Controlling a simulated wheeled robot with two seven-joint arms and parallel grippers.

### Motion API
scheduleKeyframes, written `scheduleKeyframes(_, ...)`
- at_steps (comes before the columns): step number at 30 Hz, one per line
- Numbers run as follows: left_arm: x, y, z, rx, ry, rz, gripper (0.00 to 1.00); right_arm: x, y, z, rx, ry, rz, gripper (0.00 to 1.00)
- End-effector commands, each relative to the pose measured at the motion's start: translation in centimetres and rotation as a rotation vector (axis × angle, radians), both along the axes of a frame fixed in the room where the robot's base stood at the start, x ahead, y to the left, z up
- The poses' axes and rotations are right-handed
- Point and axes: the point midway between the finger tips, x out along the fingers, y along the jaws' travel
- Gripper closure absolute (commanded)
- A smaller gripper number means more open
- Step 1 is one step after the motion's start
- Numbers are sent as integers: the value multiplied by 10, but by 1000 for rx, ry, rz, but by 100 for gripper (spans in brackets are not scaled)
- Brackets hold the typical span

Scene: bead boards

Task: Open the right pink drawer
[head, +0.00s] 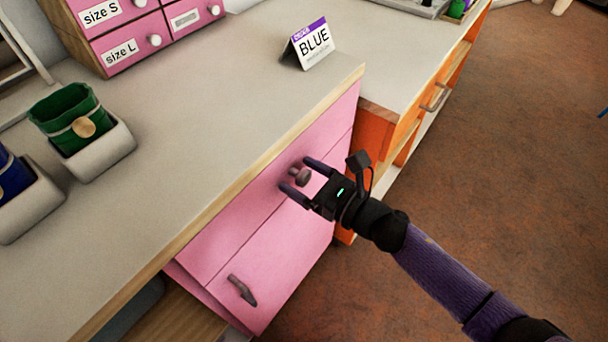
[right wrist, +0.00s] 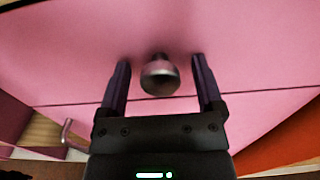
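The pink drawer (head: 258,197) is the upper front of a pink cabinet below the counter, and it looks shut. A round metal knob (head: 300,176) sits on its front. My right gripper (head: 304,178) is open at the drawer front, with one finger on each side of the knob. The right wrist view shows the knob (right wrist: 160,76) between the two spread fingers (right wrist: 160,85), with gaps on both sides. Below the drawer is a pink door (head: 285,255) with a bar handle (head: 242,290). My left gripper is not in view.
The grey counter (head: 215,130) overhangs the drawer with a wooden edge. On it stand a BLUE sign (head: 312,45), a green pouch (head: 70,115) in a white holder, and small pink drawers (head: 120,50). An orange cabinet (head: 375,135) adjoins at right. Brown floor (head: 500,180) is open.

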Motion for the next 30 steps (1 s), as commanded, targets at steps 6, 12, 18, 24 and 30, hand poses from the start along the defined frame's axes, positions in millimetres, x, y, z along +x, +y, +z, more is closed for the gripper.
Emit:
scheduleKeyframes(6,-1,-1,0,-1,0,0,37,0,0,0,0,0,0,60)
scheduleKeyframes(12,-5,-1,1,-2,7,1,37,0,0,0,1,1,0,100)
scheduleKeyframes(18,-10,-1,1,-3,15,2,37,0,0,0,1,1,0,100)
scheduleKeyframes(24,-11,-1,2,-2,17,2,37,-1,-2,0,1,1,-1,100)
scheduleKeyframes(30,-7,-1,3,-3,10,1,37,-11,-16,0,0,1,-1,100)
